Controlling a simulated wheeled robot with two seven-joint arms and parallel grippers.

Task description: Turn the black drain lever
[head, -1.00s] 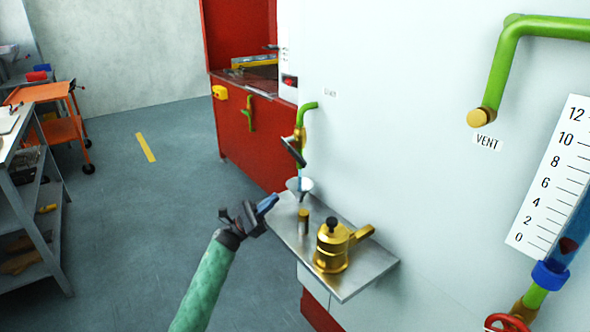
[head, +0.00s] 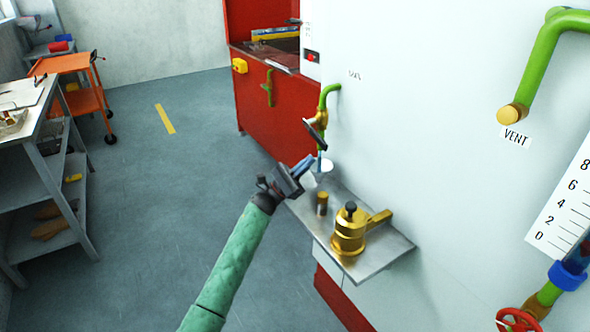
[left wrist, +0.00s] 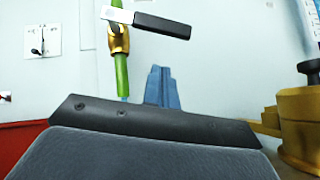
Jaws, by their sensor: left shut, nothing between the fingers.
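The black drain lever (head: 315,136) sits on a brass valve (head: 321,117) on a green pipe above a small metal shelf, slanting down to the right. In the left wrist view the lever (left wrist: 161,26) crosses the top, nearly level, with a pale part at its left end. My left gripper (head: 306,165) is shut and empty, just below and left of the lever, apart from it. Its blue fingers (left wrist: 161,88) show below the lever in the left wrist view. My right gripper is not in view.
The metal shelf (head: 383,257) carries a brass pot (head: 348,236), a small brass cylinder (head: 322,204) and a white cup (head: 325,167) under the pipe, with a bluish streak above it. A white wall (head: 430,130) stands close at right. Open floor lies left.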

